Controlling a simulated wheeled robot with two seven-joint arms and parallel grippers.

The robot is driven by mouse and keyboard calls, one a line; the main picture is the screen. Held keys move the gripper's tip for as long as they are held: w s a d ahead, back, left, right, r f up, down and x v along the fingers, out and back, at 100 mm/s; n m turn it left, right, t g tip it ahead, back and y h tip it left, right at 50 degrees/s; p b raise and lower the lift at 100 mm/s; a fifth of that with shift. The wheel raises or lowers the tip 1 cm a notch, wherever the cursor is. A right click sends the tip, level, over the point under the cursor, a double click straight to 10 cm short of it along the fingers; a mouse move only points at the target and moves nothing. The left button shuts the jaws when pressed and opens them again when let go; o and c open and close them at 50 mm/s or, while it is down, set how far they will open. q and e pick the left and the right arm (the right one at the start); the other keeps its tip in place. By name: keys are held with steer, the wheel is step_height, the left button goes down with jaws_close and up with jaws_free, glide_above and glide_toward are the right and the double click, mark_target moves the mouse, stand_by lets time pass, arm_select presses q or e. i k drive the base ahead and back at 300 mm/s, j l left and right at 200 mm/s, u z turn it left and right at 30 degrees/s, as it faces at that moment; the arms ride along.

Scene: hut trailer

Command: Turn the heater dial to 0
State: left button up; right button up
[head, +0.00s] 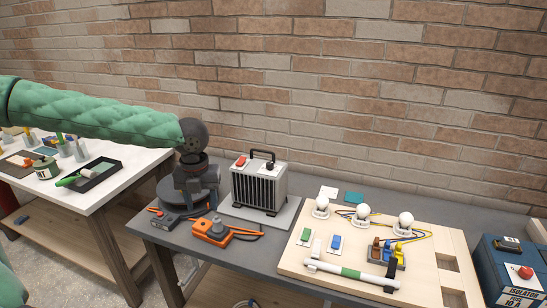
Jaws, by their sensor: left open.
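The heater (257,190) is a small light-grey box with a black slatted front and a black carry handle on top. It stands on a pale slab on the dark grey table. A red switch (240,161) is on the left of its top, and a small dark knob (270,167), likely the dial, is on the right. The dial's marks are too small to read. My left gripper (196,205) points down just left of the heater, apart from the dial. It is open, and nothing shows between its fingers. My right gripper is not in view.
A wooden board (292,262) with bulbs, wires and switches is to the right. A blue isolator box (500,272) stands far right. A brick wall is behind.

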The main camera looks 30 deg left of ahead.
mark_target(269, 165)
steer(key=i, duration=1.3)
